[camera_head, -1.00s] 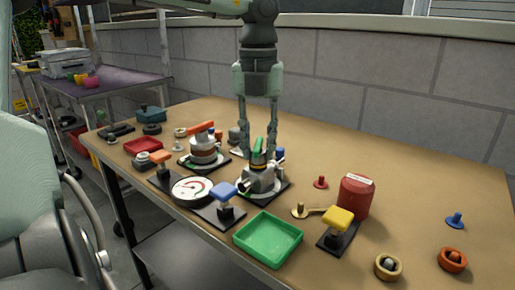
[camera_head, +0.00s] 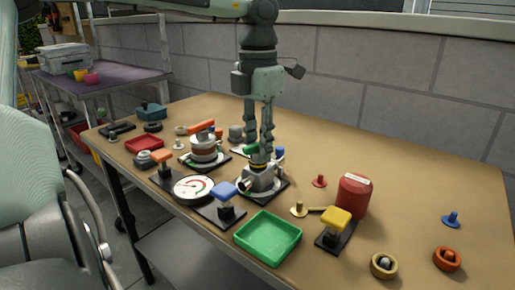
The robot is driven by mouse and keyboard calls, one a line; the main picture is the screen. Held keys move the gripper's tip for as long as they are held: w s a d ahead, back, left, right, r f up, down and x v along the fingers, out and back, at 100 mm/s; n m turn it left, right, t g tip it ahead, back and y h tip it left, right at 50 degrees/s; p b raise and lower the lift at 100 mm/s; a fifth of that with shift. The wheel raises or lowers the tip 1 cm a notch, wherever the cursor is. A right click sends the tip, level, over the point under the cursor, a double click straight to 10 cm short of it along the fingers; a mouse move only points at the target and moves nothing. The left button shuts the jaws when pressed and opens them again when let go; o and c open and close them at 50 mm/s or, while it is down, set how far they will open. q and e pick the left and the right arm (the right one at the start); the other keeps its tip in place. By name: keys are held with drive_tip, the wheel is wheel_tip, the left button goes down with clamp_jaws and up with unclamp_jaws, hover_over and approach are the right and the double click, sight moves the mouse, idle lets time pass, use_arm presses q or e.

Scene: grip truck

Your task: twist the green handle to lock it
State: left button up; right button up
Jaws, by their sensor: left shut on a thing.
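The green handle (camera_head: 256,149) sits on top of a grey metal valve (camera_head: 261,178) on a black base plate near the middle of the table. My left gripper (camera_head: 262,150) points straight down from above, with its fingers around the handle and shut on it. The fingers hide part of the handle. My right gripper is not in view.
A blue-topped clamp (camera_head: 224,198), a round dial (camera_head: 194,188) and a green tray (camera_head: 268,238) lie in front. A red can (camera_head: 353,195) and a yellow-topped clamp (camera_head: 336,224) stand right. The back right is clear.

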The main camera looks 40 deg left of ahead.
use_arm(q)
drive_tip(key=o, duration=0.8)
drive_tip(key=shift+c, duration=0.2)
drive_tip(key=shift+r+p, duration=2.5)
drive_tip(key=shift+r, duration=1.3)
drive_tip(key=shift+f, duration=0.15)
